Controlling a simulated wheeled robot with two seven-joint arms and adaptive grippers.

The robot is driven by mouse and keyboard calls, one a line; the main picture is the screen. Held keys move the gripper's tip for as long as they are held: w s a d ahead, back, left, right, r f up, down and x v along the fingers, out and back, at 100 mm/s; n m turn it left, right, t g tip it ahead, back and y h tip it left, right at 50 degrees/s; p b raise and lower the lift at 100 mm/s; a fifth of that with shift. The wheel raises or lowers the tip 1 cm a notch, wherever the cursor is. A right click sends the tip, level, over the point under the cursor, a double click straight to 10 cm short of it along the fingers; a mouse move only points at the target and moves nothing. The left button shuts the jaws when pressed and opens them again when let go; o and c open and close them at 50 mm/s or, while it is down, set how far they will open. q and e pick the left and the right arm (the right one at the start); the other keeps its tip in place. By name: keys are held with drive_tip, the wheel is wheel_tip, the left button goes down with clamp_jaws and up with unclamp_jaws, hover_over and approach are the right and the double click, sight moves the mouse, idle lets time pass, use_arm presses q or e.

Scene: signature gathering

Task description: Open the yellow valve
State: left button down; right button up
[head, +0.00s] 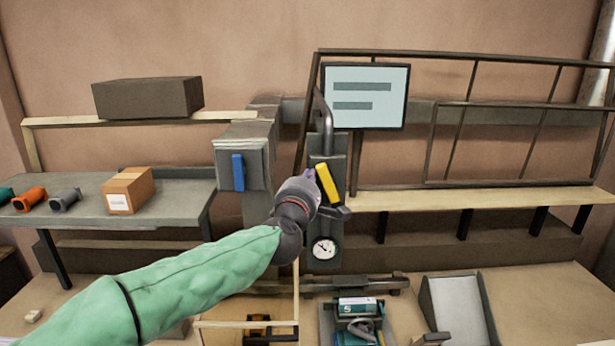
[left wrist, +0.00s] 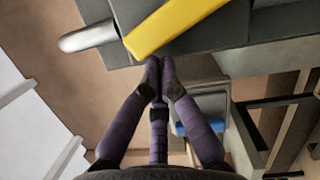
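The yellow valve handle (head: 327,184) is a bar on the grey upright pipe unit in the middle of the head view. It is tilted, its upper end leaning left. In the left wrist view the handle (left wrist: 178,24) crosses the top as a slanted yellow bar. My left gripper (head: 311,177) is just left of the handle in the head view. In the left wrist view its fingertips (left wrist: 159,68) are together, just below the handle's edge, with nothing visible between them. Whether they touch the handle I cannot tell. My right gripper is not in view.
A grey box with a blue lever (head: 238,173) stands left of the valve. A pressure gauge (head: 323,248) sits below the valve, and a screen (head: 365,96) is above right. A workbench (head: 180,197) with a cardboard box (head: 128,190) is at left.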

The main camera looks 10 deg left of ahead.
use_arm(q)
drive_tip(key=shift+w+d+r+p, duration=0.1)
drive_tip(key=shift+d+r+p, duration=0.3)
drive_tip(key=shift+r+p, duration=0.1)
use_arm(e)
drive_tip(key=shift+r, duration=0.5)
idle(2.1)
use_arm(q)
drive_tip(key=shift+a, duration=0.1)
idle(0.5)
drive_tip(key=shift+a+f+b, duration=0.15)
drive_tip(key=shift+a+b, duration=0.1)
drive_tip(key=shift+b, duration=0.05)
drive_tip(key=s+a+b, duration=0.2)
drive_tip(key=s, duration=0.9)
drive_tip(key=shift+a+f+b, duration=0.3)
drive_tip(key=shift+a+f, duration=0.05)
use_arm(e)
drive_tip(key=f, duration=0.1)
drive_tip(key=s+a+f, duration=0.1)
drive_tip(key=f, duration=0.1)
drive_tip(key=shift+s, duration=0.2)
use_arm(q)
drive_tip(key=shift+a, duration=0.1)
